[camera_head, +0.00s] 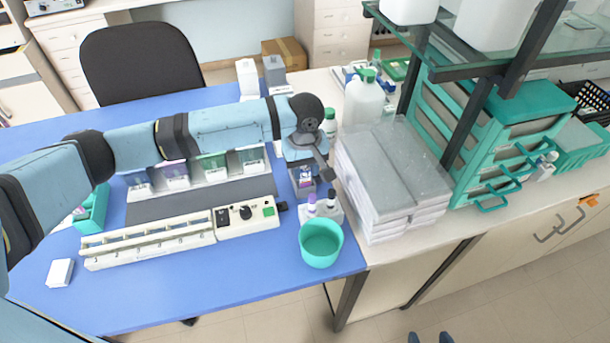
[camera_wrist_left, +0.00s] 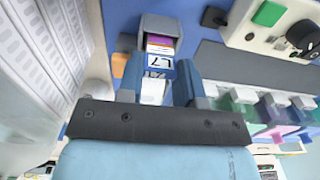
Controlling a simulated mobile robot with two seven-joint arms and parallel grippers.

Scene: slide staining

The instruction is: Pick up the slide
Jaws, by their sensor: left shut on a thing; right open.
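My left gripper (camera_head: 312,170) is over a small grey holder (camera_head: 303,187) near the right side of the blue table. In the left wrist view its two fingers (camera_wrist_left: 157,75) are shut on a slide (camera_wrist_left: 158,64) with a marked white label end. The slide's orange and purple part points into the open grey holder (camera_wrist_left: 158,26). I cannot tell whether the slide is clear of the holder. In the head view the arm partly hides the slide.
A teal cup (camera_head: 321,244) and a small white rack with bottles (camera_head: 325,207) stand in front. A white staining device (camera_head: 180,237) and a row of staining jars are left. Stacked grey-white trays (camera_head: 390,180) stand close on the right. Floor shows at lower right.

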